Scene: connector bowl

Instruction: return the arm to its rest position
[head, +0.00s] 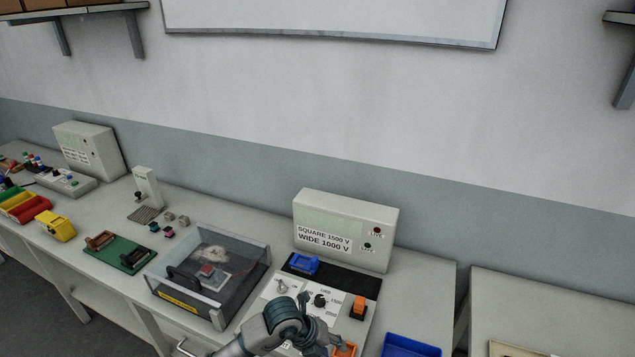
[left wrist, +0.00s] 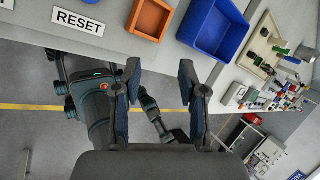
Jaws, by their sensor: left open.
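My left arm comes in at the bottom of the head view, bent over the front of the test panel (head: 345,308). Its gripper (head: 338,343) is at the lower edge of the picture, close to a small orange bin (head: 345,351). In the left wrist view my left gripper (left wrist: 160,88) is open, with nothing between its dark finger pads. It points past the bench's front edge, with floor and parts of my own body behind it.
The clear-lidded box (head: 208,275) is left of the arm. A grey unit (head: 346,229) stands behind the panel. A gap separates the right-hand bench (head: 560,312).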

